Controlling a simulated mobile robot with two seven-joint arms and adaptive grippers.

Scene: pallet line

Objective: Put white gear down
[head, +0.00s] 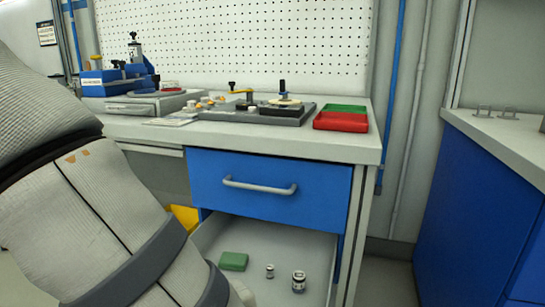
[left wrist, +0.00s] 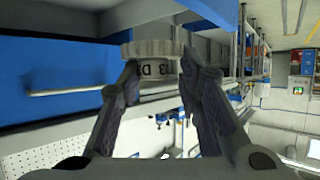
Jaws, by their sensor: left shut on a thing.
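The white gear (left wrist: 150,52) shows in the left wrist view as a pale toothed ring above a grey body with dark lettering. My left gripper (left wrist: 160,75) has one dark finger on each side of it and is shut on it. In the left wrist view, a blue drawer front with a grey handle is to the left of the gear. In the head view my left arm fills the left side; its gripper and the gear are not visible there. My right gripper is in neither view.
The open lower drawer (head: 225,232) holds a green block (head: 233,261) and two small metal cylinders (head: 299,281). Above it is a shut blue drawer (head: 260,198). The worktop (head: 300,141) carries a grey fixture board (head: 252,117), red and green trays (head: 341,121) and blue equipment (head: 110,80). A blue cabinet (head: 475,200) stands right.

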